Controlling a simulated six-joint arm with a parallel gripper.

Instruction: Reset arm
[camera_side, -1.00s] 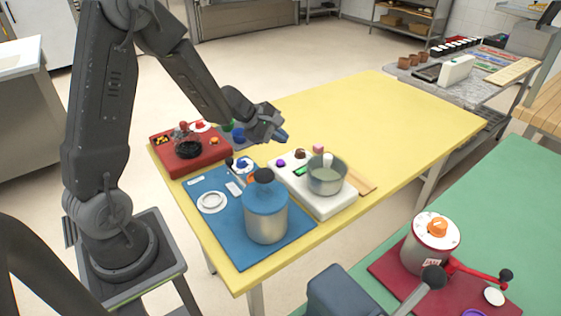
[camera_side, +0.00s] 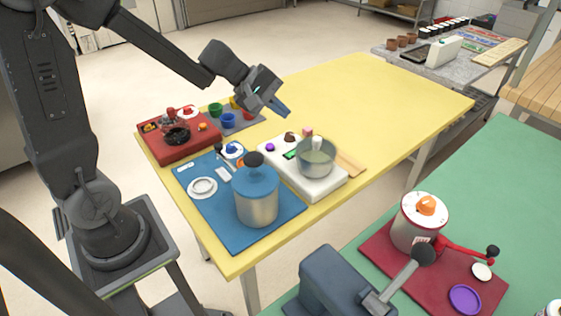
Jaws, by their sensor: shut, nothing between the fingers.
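My gripper (camera_side: 284,109) is in the air above the yellow table (camera_side: 370,100), past the white board and clear of the objects below it. Its fingers are together with nothing between them. My arm reaches in from the upper left, and its base stands left of the table.
On the table are a red tray (camera_side: 165,150), several colored cups (camera_side: 228,120), a blue mat (camera_side: 238,232) with a blue-lidded pot (camera_side: 257,197), and a white board (camera_side: 318,191) with a metal pot (camera_side: 316,158). The table's far right is clear. A green table (camera_side: 500,165) stands at right.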

